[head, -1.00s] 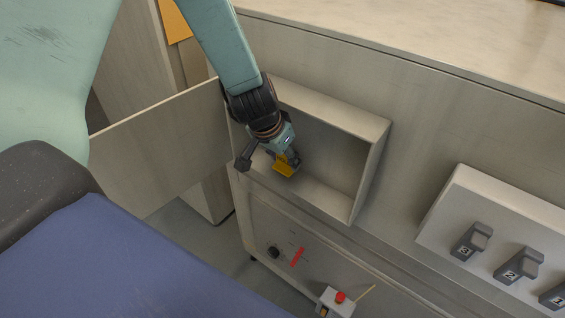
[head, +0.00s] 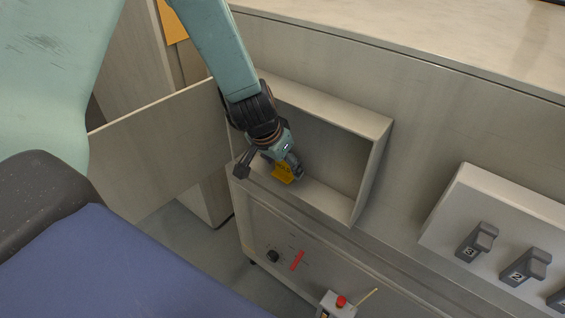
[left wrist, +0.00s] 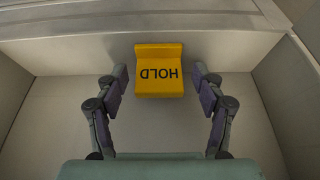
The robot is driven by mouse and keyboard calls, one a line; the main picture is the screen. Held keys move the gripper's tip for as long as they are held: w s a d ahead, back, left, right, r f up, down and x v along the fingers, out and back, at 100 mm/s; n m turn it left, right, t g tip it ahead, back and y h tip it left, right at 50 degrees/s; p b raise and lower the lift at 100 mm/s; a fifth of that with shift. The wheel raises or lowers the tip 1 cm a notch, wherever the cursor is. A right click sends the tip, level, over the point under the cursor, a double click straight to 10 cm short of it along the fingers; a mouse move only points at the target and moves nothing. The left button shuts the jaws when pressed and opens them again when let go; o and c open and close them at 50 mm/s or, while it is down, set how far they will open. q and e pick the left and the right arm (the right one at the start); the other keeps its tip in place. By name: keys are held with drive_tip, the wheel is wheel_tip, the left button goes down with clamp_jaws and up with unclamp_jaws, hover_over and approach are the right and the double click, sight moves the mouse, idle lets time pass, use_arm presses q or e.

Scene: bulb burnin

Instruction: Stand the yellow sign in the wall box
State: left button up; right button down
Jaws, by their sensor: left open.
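The yellow sign (head: 282,173) stands in the wall box (head: 338,203), on its floor towards the left end. The left wrist view shows the sign (left wrist: 160,72) with the word HOLD, upside down in that picture. My left gripper (head: 283,170) reaches into the box from above. In the left wrist view its two fingers (left wrist: 160,85) are spread, one on each side of the sign, with a gap between each finger and the sign. Part of the sign is hidden by the gripper in the head view. My right gripper is not in view.
The box's door (head: 160,145) hangs open at the left. A white panel with numbered grey switches (head: 478,240) is at the right. Below are a cabinet front with a black knob (head: 273,256) and a small box with a red button (head: 341,301).

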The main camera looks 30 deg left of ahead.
sight(283, 162)
use_arm(q)
drive_tip(key=shift+p+v, duration=1.65)
drive_tip(key=shift+v, duration=0.15)
drive_tip(key=s+a+p, duration=0.1)
drive_tip(key=s+p, duration=0.3)
drive_tip(key=s, duration=0.7)
drive_tip(key=s+d+f+n+g, duration=0.1)
drive_tip(key=s+d+f+g, duration=0.1)
drive_tip(key=s+f, duration=0.3)
drive_tip(key=s+d+f+n+g, duration=0.1)
drive_tip(key=s+f, duration=0.5)
drive_tip(key=s, duration=0.8)
drive_tip(key=shift+d+f+g+y, duration=0.3)
drive_tip(key=shift+d+g, duration=0.5)
drive_tip(key=shift+d, duration=0.35)
